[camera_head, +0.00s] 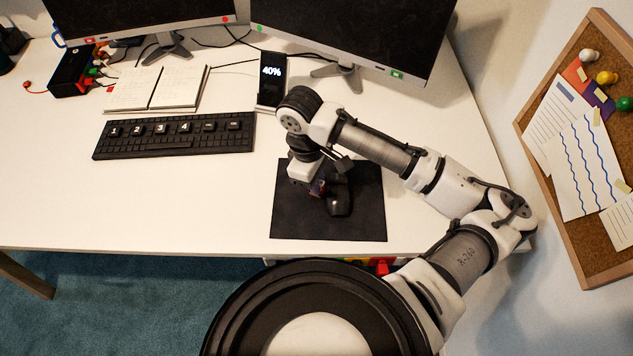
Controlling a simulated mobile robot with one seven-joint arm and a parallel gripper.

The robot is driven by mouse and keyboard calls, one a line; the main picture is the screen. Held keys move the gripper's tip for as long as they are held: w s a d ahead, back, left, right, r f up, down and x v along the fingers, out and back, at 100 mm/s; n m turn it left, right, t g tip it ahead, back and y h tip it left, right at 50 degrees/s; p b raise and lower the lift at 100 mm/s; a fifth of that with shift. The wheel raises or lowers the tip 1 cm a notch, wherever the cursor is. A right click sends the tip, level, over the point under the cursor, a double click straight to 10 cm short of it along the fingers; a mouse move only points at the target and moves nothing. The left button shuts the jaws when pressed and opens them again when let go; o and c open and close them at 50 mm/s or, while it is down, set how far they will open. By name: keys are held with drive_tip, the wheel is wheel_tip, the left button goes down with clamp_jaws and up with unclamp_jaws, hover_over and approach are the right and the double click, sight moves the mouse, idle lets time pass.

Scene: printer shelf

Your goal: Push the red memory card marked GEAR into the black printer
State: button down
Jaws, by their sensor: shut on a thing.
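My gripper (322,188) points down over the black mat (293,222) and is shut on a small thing. That thing is mostly hidden by the fingers; a dark patch with a reddish and bluish tint shows there, and I cannot tell whether it is the red memory card. No GEAR mark can be read. A black, mouse-like object (341,205) is on the mat right beside the fingers; I cannot tell whether they touch it. I cannot make out a black printer in this view.
A black keyboard (175,140), an open notebook (155,90), a phone showing 40% (271,80) and two monitors stand behind and left. A black box with plugs (75,72) is far left. A corkboard (590,150) is on the right wall. The front-left desk is clear.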

wheel_tip(320, 180, up, 18)
drive_tip(key=b, duration=0.2)
idle(0.4)
drive_tip(key=shift+f, duration=0.1)
drive_tip(key=shift+a, duration=0.1)
